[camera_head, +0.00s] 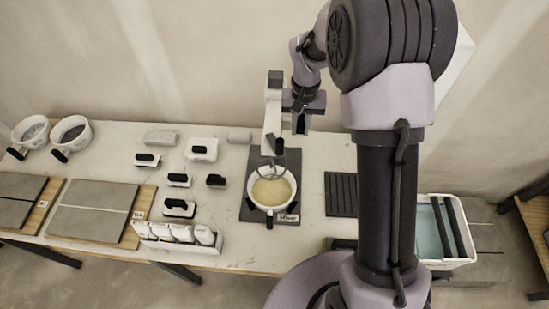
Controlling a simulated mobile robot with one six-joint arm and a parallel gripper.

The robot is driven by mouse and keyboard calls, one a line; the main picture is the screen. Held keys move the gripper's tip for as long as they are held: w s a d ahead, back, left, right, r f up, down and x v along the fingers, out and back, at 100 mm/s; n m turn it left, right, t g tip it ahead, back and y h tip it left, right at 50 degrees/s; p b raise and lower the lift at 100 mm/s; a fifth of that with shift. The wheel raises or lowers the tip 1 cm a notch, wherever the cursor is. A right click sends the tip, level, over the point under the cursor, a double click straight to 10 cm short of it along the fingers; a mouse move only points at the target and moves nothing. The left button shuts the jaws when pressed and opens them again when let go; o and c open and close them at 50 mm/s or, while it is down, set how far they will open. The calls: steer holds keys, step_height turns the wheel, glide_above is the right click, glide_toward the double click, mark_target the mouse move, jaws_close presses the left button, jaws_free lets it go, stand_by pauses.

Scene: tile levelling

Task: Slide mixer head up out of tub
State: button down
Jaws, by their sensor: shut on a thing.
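The mixer (272,120) stands on a dark base plate (253,208) near the middle of the table. Its white column rises behind the tub, with a dark block at its top. The white tub (288,198) holds a pale yellow mix, and the thin whisk-like end of the mixer head (270,172) is over or in it; I cannot tell how deep. My gripper (300,112) is at the dark mixer head part beside the column, above and behind the tub. It is shut on the mixer head; the fingers are small and partly hidden.
Several black-handled tools (180,208) and white blocks lie left of the mixer. Two round tubs (72,132) stand at the far left, near tiles on boards (92,210). A dark ribbed mat (341,194) lies to the right. A water bin (440,230) stands beyond my arm.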

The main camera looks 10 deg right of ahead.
steer(key=c, duration=1.1)
jaws_free()
step_height(320, 180, up, 7)
steer(key=p, duration=0.5)
steer(key=shift+r, duration=0.15)
steer(key=shift+f, duration=0.2)
